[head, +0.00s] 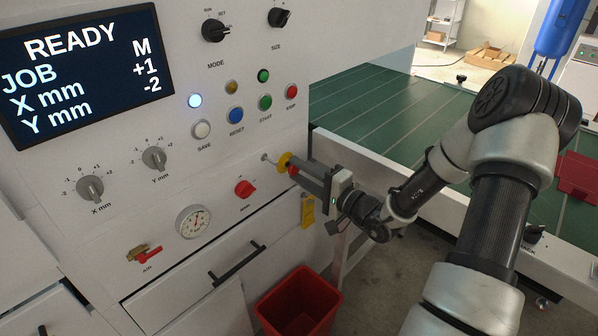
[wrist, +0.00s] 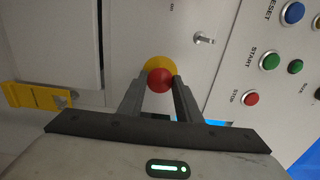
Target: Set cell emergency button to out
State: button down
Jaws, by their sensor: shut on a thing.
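The cell emergency button is a red mushroom head (wrist: 160,80) on a yellow round base (wrist: 158,64). In the head view its yellow base (head: 284,161) shows on the white panel, right of the red rotary switch, with the red head (head: 293,170) mostly hidden by my gripper. My gripper (head: 302,170) reaches the panel from the right. In the wrist view my gripper (wrist: 160,82) has its two fingers on either side of the red head, shut on it. I cannot tell whether the button is in or out.
A small metal toggle (wrist: 204,40) sits close to the button. The stop button (head: 291,91) and start button (head: 265,102) are above it. A drawer handle (head: 238,264) and a red bin (head: 298,303) are lower down.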

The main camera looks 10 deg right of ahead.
jog(key=c, duration=1.3)
grip_release()
jog(key=p+v, duration=0.1)
jog(key=v, duration=1.6)
jog(key=shift+s+p, duration=0.25)
jog(key=shift+p, duration=0.05)
jog(key=shift+d, duration=0.15)
